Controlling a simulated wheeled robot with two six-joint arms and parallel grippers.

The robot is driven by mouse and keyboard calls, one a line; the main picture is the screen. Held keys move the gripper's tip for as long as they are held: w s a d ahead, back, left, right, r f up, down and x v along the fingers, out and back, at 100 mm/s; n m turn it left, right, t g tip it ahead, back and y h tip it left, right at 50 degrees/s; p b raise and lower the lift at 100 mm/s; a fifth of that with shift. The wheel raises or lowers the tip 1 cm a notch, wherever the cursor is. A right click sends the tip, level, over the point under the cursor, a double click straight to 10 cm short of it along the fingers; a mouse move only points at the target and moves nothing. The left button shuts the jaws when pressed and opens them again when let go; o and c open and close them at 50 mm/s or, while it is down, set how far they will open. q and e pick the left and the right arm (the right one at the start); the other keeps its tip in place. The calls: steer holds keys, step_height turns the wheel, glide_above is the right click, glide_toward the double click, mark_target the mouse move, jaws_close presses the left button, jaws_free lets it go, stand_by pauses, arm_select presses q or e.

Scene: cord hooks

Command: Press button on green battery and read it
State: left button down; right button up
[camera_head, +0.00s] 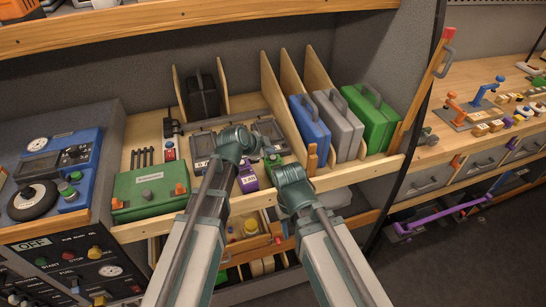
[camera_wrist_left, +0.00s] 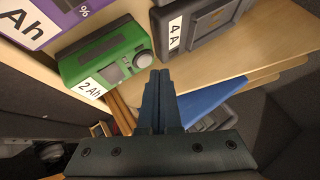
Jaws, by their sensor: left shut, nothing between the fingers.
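The green battery (camera_wrist_left: 118,52) stands on the wooden shelf in the left wrist view, with a white "2 Ah" label, a dark display strip and a round grey button (camera_wrist_left: 143,60) at its right end. No reading on the strip is legible. My left gripper (camera_wrist_left: 160,74) is shut and empty, its tips close beside the button; I cannot tell whether they touch. In the head view the green battery (camera_head: 273,161) is small and partly covered, with my left gripper (camera_head: 270,146) just above it. My right arm shows, but its gripper cannot be made out.
A purple battery (camera_head: 248,179) stands left of the green one. A dark charger marked "4 A" (camera_wrist_left: 213,22) is close by in the wrist view. Blue (camera_head: 310,125), grey (camera_head: 340,125) and green (camera_head: 371,118) cases stand between dividers at right. A green box (camera_head: 150,190) is at left.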

mark_target(270, 160)
arm_select(q)
steer(key=shift+f+b, duration=0.4)
steer(key=shift+b, duration=0.05)
steer(key=shift+f+b, duration=0.35)
stand_by(0.8)
steer(key=shift+r, duration=0.1)
steer(key=shift+r+p, duration=0.7)
steer(key=shift+p, duration=0.15)
step_height(270, 160, up, 5)
steer(key=p, duration=0.5)
